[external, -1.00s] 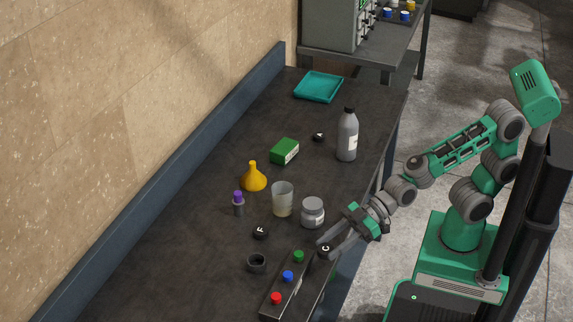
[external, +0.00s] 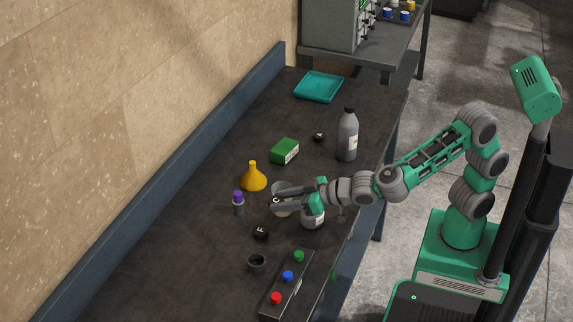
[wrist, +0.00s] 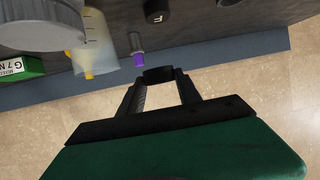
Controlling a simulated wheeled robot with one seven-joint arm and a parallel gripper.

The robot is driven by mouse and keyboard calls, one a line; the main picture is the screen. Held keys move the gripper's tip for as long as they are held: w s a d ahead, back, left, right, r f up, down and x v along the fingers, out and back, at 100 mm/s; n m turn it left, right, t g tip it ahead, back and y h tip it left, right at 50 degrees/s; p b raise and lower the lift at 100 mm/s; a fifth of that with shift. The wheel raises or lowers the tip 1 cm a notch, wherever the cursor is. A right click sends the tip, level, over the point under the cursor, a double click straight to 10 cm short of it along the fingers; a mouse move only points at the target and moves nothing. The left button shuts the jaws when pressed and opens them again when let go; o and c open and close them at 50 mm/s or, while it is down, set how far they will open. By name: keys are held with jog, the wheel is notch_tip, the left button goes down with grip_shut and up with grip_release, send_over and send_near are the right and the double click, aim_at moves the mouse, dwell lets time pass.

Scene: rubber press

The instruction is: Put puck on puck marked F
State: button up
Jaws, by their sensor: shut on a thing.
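My gripper (external: 276,202) is shut on a black puck (wrist: 158,74), held between the fingertips in the wrist view. In the external view the puck (external: 276,199) shows small between the fingers, above the table and in front of the beaker. The puck marked F (external: 261,233) is black with a white letter and lies on the table, below my gripper in the picture. It also shows at the top of the wrist view (wrist: 158,12), apart from the held puck.
A clear beaker (external: 281,212) and a grey jar (external: 313,220) stand under my gripper and wrist, partly hidden. A purple-capped vial (external: 238,205), yellow funnel (external: 253,180), black ring-like cup (external: 257,263) and button panel (external: 287,290) stand nearby. A grey bottle (external: 347,135) stands farther back.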

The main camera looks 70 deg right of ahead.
send_over(266, 231)
jog(key=f, duration=0.5)
jog(key=shift+d+f, duration=0.2)
jog(key=shift+f, duration=0.1)
jog(key=shift+a+f, duration=0.1)
jog(key=shift+f, duration=1.6)
jog(key=shift+f, duration=0.1)
jog(key=o, duration=1.3)
jog(key=shift+o, duration=0.2)
jog(key=shift+r, duration=0.25)
jog(key=v, duration=1.1)
jog(key=shift+s+r+b, duration=0.1)
jog(key=shift+s+b, duration=0.2)
jog(key=shift+s, duration=0.1)
